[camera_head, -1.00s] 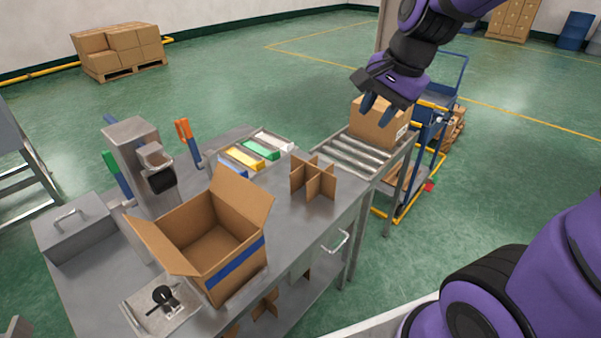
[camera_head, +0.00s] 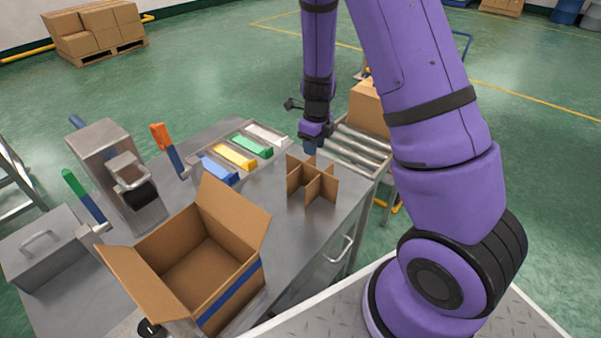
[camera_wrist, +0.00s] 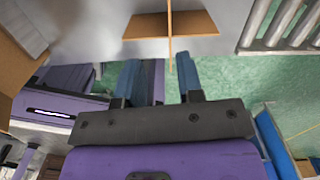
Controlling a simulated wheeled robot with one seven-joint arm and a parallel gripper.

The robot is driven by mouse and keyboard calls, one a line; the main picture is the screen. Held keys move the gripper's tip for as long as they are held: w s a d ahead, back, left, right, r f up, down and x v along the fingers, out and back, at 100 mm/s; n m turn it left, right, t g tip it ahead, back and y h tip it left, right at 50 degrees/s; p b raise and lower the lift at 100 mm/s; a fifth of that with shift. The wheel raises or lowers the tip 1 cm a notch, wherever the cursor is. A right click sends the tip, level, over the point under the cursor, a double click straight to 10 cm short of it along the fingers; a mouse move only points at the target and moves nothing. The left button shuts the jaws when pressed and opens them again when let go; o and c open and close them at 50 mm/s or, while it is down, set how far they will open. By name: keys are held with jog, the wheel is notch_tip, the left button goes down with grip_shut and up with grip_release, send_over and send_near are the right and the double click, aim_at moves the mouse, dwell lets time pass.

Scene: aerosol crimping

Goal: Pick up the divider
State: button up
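The divider (camera_head: 312,184) is a brown cardboard cross of interlocked panels. It stands upright on the steel table, right of the open carton. My gripper (camera_head: 312,145) hangs above the table near the divider's far side, pointing down. In the wrist view the divider (camera_wrist: 150,24) is at the top, and one thin panel edge points down toward the space between the blue fingers. My gripper (camera_wrist: 168,62) is open with nothing held. Whether the fingers overlap the panel in depth is unclear.
An open carton (camera_head: 197,262) with a blue stripe stands left of the divider. Coloured bins (camera_head: 234,156) lie behind it. A roller conveyor (camera_head: 350,150) with a closed box (camera_head: 366,108) is at the right. A crimping machine (camera_head: 115,170) stands at the left.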

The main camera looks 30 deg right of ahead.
aim_at(311, 173)
jog(key=shift+w+d+f+m, duration=0.15)
jog(key=shift+w+f+m, duration=0.2)
jog(key=shift+f, duration=0.15)
jog(key=shift+w+d+f+m, duration=0.1)
jog(key=shift+w+f+m, duration=0.2)
jog(key=shift+f, duration=0.2)
jog(key=f, duration=1.1)
jog(key=shift+w, duration=0.3)
jog(key=shift+r, duration=0.1)
grip_shut()
